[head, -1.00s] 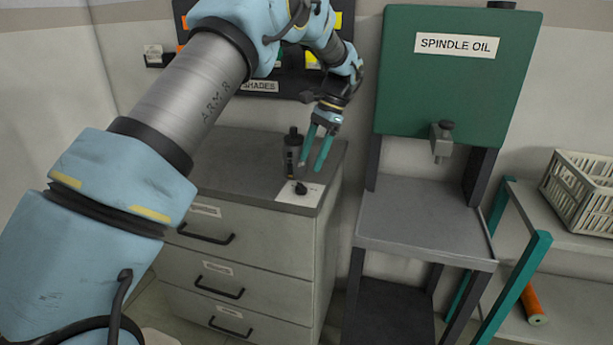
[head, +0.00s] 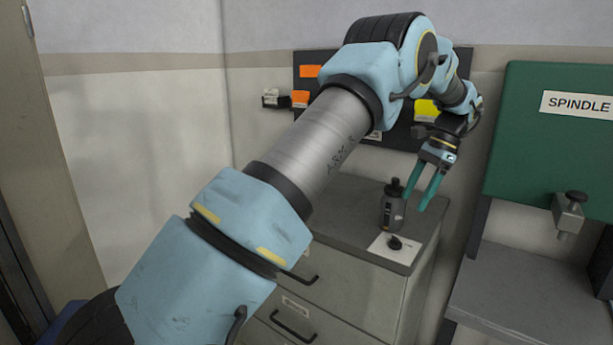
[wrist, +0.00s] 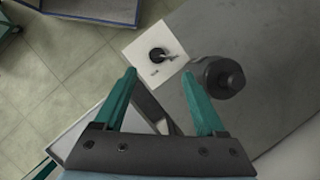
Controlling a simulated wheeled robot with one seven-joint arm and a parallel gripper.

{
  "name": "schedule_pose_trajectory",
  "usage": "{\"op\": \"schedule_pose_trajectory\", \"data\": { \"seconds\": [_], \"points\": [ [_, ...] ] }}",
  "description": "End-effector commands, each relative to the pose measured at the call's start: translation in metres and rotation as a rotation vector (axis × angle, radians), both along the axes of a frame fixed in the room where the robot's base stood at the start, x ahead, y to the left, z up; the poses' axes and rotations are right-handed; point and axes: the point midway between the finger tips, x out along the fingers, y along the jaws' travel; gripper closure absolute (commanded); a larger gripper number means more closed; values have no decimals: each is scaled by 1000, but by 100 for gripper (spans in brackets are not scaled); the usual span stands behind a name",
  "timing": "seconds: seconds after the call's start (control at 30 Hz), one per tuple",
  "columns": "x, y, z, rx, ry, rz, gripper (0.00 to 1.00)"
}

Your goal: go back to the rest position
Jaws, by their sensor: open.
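My gripper (head: 425,190) is open and empty, above the right end of the grey drawer cabinet (head: 345,215). Its two teal fingers also show in the wrist view (wrist: 163,90), spread apart. A dark bottle (head: 392,210) with a black cap stands upright on the cabinet top, left of the fingers in the head view. In the wrist view the bottle (wrist: 222,77) is close to the right finger; I cannot tell whether they touch. A white card (head: 381,247) with a small black knob-like piece (head: 395,243) on it lies in front of the bottle.
A green spindle oil tank (head: 555,150) with a tap (head: 568,213) stands at the right over a grey shelf (head: 530,290). A dark wall board (head: 310,85) with coloured bins is behind my arm. Tiled floor (wrist: 50,70) is open beside the cabinet in the wrist view.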

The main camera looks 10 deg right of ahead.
Motion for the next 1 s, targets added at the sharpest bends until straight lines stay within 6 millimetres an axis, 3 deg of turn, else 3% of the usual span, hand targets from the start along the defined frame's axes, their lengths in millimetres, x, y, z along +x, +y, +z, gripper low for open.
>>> {"op": "schedule_pose_trajectory", "data": {
  "seconds": [0.17, 0.23, 0.43, 0.57, 0.7, 0.83, 1.0],
  "points": [
    [24, 66, 3, -65, -37, 170, 28],
    [30, 104, 2, -104, -59, 270, 28],
    [21, 212, -4, -213, -138, 582, 28],
    [-5, 279, -11, -276, -197, 796, 28],
    [-46, 341, -21, -335, -269, 1025, 28],
    [-85, 381, -31, -375, -329, 1200, 28],
    [-118, 406, -39, -401, -378, 1331, 28]
  ]
}}
